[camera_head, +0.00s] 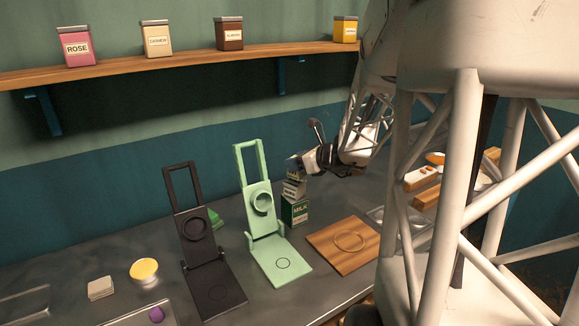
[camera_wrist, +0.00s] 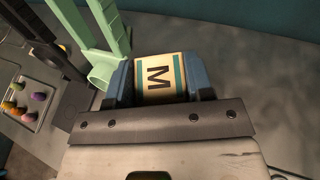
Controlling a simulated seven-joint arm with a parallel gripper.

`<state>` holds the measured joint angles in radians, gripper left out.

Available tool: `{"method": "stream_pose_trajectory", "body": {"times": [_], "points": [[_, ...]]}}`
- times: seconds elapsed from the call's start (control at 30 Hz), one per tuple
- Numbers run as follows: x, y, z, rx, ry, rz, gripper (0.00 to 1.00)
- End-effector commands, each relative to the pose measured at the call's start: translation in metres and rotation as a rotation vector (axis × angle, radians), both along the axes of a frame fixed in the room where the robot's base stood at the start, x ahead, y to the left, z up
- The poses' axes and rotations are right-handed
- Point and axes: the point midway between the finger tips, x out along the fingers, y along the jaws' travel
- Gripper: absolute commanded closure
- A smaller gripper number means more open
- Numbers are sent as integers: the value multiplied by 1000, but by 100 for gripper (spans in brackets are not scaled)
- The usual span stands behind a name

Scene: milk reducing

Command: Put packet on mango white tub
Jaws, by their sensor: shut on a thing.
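The packet, a green and white carton marked MILK (camera_head: 295,211), stands on the dark counter behind the pale green stand. In the wrist view its cream top with a black M and teal bands (camera_wrist: 158,78) lies between my two blue-grey fingers. My gripper (camera_head: 297,178) comes down on it from above and is shut on it; it also shows in the wrist view (camera_wrist: 160,85). I cannot tell whether the carton's base touches the counter. A round tub with a yellow top (camera_head: 144,268) sits at the front left; no mango label is readable.
A black stand (camera_head: 192,225) and the pale green stand (camera_head: 260,225) rise between the packet and the tub. A wooden board (camera_head: 345,244) lies to the right. A small pale block (camera_head: 101,288) and a tray of coloured pieces (camera_wrist: 22,115) are at left. A shelf (camera_head: 180,61) holds canisters.

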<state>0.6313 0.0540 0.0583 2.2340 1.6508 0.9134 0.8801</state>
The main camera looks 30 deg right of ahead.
Motion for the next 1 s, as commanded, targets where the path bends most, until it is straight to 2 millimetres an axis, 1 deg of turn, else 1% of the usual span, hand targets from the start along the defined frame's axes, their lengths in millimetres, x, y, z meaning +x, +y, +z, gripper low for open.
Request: {"method": "stream_pose_trajectory", "body": {"times": [0.03, 0.2, 0.4, 0.83, 1.0], "points": [[6, -2, -1, 1, 1, 1, 78], [24, -10, -3, 0, 1, 1, 78], [36, -15, -5, 0, 1, 1, 78], [39, -17, -5, 0, 0, 1, 78], [39, -17, -12, 0, 1, 1, 78]]}}
